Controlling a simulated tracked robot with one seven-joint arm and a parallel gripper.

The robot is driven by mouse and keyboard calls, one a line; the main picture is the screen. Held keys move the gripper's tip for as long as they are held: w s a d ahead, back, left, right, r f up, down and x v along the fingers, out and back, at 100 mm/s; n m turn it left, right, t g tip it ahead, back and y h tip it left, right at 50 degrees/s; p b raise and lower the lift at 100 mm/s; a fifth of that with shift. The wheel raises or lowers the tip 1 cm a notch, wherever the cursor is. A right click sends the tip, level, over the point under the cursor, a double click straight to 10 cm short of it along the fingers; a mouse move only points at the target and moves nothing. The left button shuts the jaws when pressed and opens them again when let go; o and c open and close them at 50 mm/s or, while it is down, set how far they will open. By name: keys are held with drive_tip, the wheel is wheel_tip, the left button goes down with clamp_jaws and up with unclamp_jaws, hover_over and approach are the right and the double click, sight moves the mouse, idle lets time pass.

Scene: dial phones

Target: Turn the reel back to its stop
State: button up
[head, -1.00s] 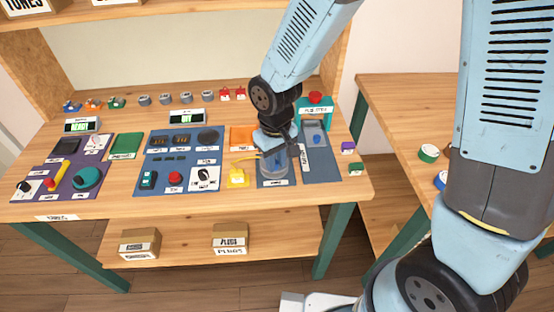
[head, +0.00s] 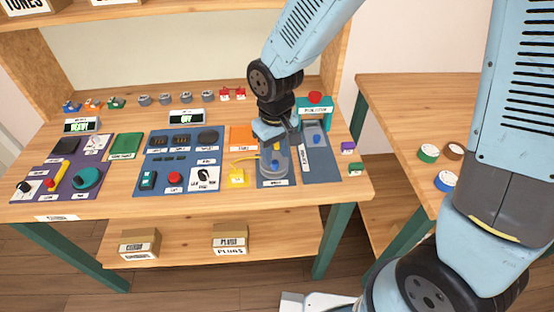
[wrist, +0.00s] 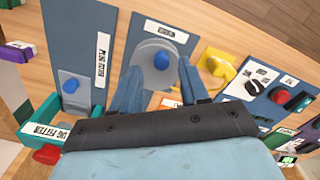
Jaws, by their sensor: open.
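The reel (wrist: 158,77) is a pale grey disc with a blue knob (wrist: 161,60), mounted on a blue-grey panel (wrist: 207,22) in the wrist view. In the head view the reel (head: 283,170) is partly hidden by my gripper (head: 273,149). My gripper (wrist: 158,72) is open over the reel. Its two blue fingers stand apart, and the knob shows between and just beyond their tips in the wrist view. The knob appears free of the fingers. How high the fingertips are above the disc is hard to tell.
Right of the reel in the head view is a panel with a blue-knobbed slide (head: 316,137), below a teal box with a red button (head: 315,97). Other panels with dials and switches fill the left of the table.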

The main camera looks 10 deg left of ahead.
sight(276, 161)
drive_tip(key=shift+r, duration=2.45)
drive_tip(key=w+d+r+m+t, duration=0.2)
drive_tip(key=w+d+r, duration=0.1)
drive_tip(key=d+r, duration=0.55)
drive_tip(key=s+d+r+m+t, duration=0.1)
drive_tip(key=s+d+r+m, duration=0.1)
drive_tip(key=d, duration=0.5)
drive_tip(key=s+d+r+m+t, duration=0.1)
drive_tip(key=s+d+r+m, duration=0.1)
drive_tip(key=d+r, duration=0.4)
drive_tip(key=s+d+r+m+t, duration=0.1)
drive_tip(key=s+d+r, duration=0.3)
drive_tip(key=d, duration=0.5)
drive_tip(key=shift+s+d+m+t, duration=0.3)
drive_tip(key=shift+d+m, duration=0.1)
drive_tip(key=shift+m, duration=0.4)
